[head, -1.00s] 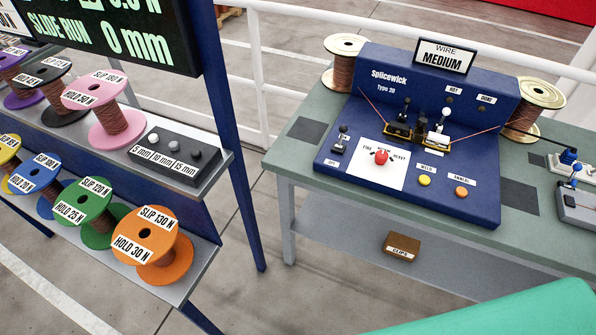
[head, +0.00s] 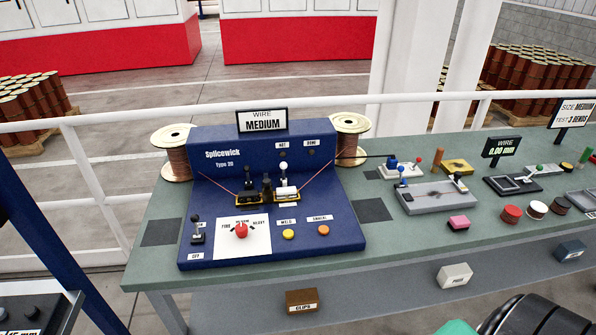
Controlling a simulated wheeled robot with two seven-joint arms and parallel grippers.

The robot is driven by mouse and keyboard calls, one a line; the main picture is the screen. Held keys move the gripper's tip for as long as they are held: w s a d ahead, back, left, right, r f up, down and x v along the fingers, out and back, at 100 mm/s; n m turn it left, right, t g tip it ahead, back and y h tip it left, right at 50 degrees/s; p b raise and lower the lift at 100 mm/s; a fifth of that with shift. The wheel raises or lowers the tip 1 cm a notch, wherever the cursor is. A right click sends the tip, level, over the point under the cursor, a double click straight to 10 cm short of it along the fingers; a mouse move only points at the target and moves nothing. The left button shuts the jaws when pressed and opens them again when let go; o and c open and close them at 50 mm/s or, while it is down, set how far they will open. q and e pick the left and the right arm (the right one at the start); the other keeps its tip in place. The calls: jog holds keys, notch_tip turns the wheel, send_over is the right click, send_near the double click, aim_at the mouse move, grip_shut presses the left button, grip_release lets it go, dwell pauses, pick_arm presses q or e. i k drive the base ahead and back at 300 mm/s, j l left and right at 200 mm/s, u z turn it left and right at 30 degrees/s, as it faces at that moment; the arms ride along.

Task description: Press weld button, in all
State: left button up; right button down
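The blue Splicewick welder (head: 340,235) stands on the green-grey bench in the head view. Its yellow button (head: 288,234) sits on the front panel under a label reading WELD. An orange button (head: 323,230) under the ANNEAL label is to its right. A red selector knob (head: 241,231) is on the white plate to the left. A copper wire runs in from each side to the clamps (head: 268,196) in the middle of the machine.
A sign (head: 262,121) on top reads WIRE MEDIUM. Wire spools stand behind the welder at left (head: 176,160) and right (head: 347,146). A lever switch (head: 197,235) is at the panel's left. The bench's right side holds a grey fixture (head: 437,197) and several small items.

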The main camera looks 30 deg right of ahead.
aim_at(288, 233)
jog(key=l+z, duration=0.15)
jog(key=z, duration=0.6)
